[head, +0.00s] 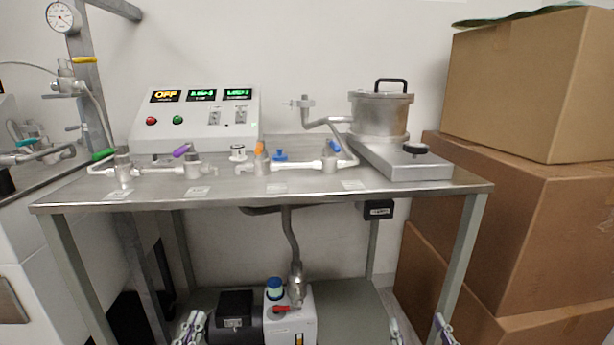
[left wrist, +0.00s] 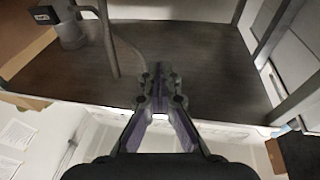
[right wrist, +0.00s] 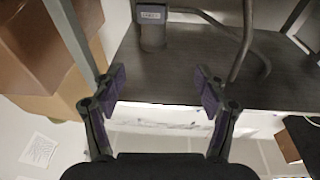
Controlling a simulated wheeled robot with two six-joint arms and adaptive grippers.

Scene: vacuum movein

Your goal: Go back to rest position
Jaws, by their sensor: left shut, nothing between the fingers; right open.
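My left gripper (head: 190,328) shows at the bottom edge of the head view, low in front of the table. In the left wrist view (left wrist: 160,78) its fingers are together with nothing between them. My right gripper (head: 418,330) is at the bottom right of the head view, its two fingertips apart. In the right wrist view (right wrist: 158,85) it is open and empty. Both grippers are below the level of the steel tabletop (head: 230,190) and apart from the equipment on it. My arms are mostly out of the head view.
The tabletop carries a control box (head: 195,135), a row of valves with coloured handles, and a metal chamber (head: 381,115). A pump (head: 290,318) stands on the lower shelf between my grippers. Cardboard boxes (head: 510,215) are stacked at right. Another bench (head: 30,220) stands at left.

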